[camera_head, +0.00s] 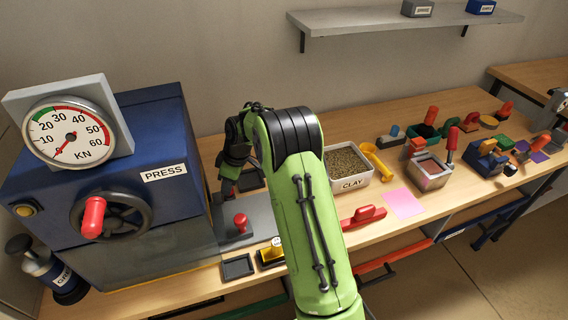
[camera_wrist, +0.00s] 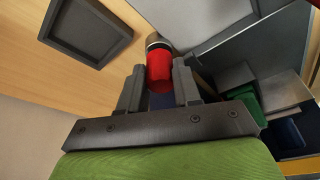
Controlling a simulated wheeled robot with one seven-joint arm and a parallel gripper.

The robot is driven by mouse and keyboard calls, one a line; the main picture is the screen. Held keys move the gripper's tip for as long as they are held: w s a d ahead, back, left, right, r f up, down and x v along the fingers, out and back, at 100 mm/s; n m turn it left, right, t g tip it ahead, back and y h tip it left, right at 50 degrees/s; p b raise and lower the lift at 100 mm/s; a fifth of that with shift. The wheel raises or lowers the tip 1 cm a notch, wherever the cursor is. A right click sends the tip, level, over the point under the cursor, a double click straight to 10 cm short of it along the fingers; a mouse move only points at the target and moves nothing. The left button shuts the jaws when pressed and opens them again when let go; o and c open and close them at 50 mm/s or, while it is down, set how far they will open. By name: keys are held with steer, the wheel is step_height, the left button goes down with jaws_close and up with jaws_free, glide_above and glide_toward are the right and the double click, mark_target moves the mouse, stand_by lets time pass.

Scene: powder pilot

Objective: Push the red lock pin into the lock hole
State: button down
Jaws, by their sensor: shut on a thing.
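The red lock pin (camera_wrist: 160,66) sits between the two fingertips of my gripper (camera_wrist: 159,78) in the wrist view. It is a short red cylinder with a dark and metal end pointing away from the gripper. My gripper is shut on it. In the head view my gripper (camera_head: 228,178) is low beside the right side of the blue press (camera_head: 165,140), partly hidden by my arm. I cannot make out the lock hole in either view.
A red knob (camera_head: 240,222) stands on a grey plate beside the press. A dark tray (camera_wrist: 86,30) lies at upper left in the wrist view. A clay bin (camera_head: 347,183), yellow scoop (camera_head: 378,160) and red-handled tool (camera_head: 364,216) lie right of my arm.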

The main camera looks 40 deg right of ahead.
steer(key=shift+f, duration=0.45)
steer(key=c, duration=0.7)
jaws_free()
steer(key=shift+c, duration=0.4)
steer(key=shift+c, duration=1.1)
steer(key=shift+r+p, duration=2.35)
steer(key=shift+r, duration=1.15)
